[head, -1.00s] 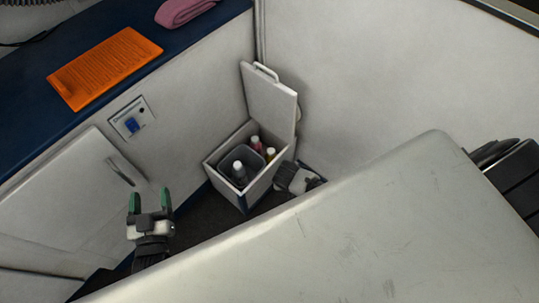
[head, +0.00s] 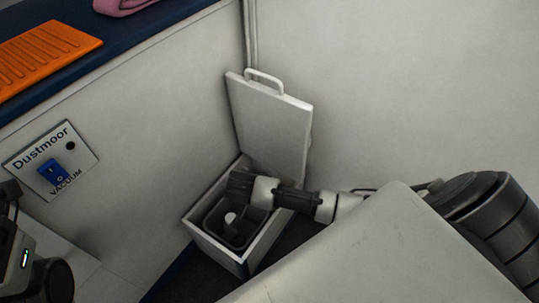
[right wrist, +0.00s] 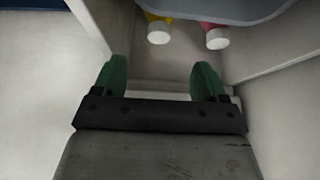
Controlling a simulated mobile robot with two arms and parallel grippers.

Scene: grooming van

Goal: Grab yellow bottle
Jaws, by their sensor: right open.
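In the head view my right arm reaches over the open box (head: 213,243), and the hand hides the yellow and pink bottles. My left gripper's fingers are not in view.
A grey bin (head: 214,222) inside the box holds a white-capped bottle (head: 231,218). The raised lid (head: 268,122) stands behind. A pale surface (head: 390,255) fills the lower right. A vacuum switch panel (head: 50,160) and an orange mat (head: 45,55) are at left.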

